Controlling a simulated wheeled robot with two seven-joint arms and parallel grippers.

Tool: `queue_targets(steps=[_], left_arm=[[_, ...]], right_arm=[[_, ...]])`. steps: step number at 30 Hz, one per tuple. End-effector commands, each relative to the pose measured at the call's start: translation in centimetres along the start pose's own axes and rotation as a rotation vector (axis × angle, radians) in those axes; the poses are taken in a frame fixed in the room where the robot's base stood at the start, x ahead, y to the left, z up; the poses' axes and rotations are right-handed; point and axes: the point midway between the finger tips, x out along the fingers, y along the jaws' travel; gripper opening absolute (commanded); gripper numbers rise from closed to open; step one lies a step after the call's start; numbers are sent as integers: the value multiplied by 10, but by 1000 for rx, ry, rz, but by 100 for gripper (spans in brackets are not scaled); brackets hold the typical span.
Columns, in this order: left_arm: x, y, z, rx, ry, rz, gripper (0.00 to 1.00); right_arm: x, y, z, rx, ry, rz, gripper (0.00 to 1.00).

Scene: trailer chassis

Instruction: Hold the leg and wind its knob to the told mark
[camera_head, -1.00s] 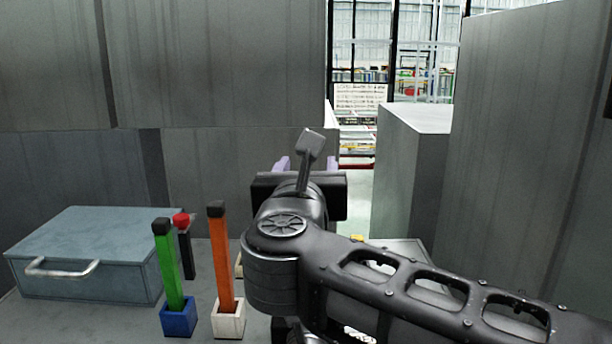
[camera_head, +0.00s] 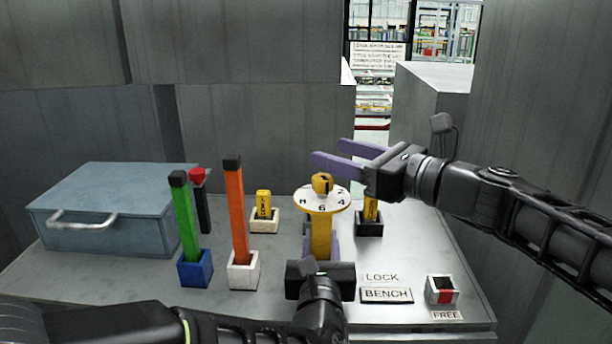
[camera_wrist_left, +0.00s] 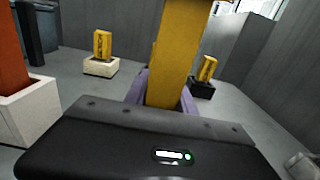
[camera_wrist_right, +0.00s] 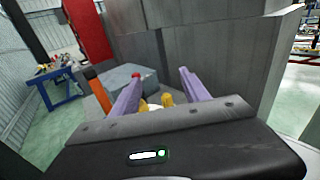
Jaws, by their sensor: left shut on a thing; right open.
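The yellow leg (camera_head: 321,238) stands upright on the bench, with a white numbered dial (camera_head: 312,201) and a yellow knob (camera_head: 322,183) on top. The dial shows marks such as 2, 4 and 6. My left gripper (camera_wrist_left: 165,98) is shut on the leg's post, below the dial. My right gripper (camera_head: 338,153) is open and empty, its purple fingers above and behind the knob, apart from it in the head view. In the right wrist view, a yellow knob (camera_wrist_right: 167,100) shows between the fingers, partly hidden by the gripper body.
Green (camera_head: 184,222) and orange (camera_head: 236,210) posts stand in sockets at left, near a blue-grey case (camera_head: 110,205). Short yellow pieces stand in a white socket (camera_head: 264,222) and a black socket (camera_head: 369,224). BENCH (camera_head: 387,295) and FREE labels lie at front right.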

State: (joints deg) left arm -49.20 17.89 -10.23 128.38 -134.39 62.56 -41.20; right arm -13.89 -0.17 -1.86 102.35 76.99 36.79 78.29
Motion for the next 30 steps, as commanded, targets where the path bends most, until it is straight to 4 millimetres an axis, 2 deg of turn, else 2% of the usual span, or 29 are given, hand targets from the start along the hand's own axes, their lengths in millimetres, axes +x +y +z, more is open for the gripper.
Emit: queue_targets(steps=[3,7,9,12,23,30], left_arm=[[0,0,-1,0,1,0,0],[0,0,-1,1,1,0,0],[0,0,-1,1,1,0,0],[0,0,0,1,1,0,0],[0,0,0,0,1,0,0],[0,0,0,1,1,0,0]], right_arm=[[-26,5,-3,-1,-26,107,54],[-45,14,-4,-4,-48,192,54],[-41,24,-24,20,-37,242,54],[-40,30,-32,29,-37,270,54],[-38,32,-32,28,-37,272,54],[-15,38,-31,29,-37,273,54]])
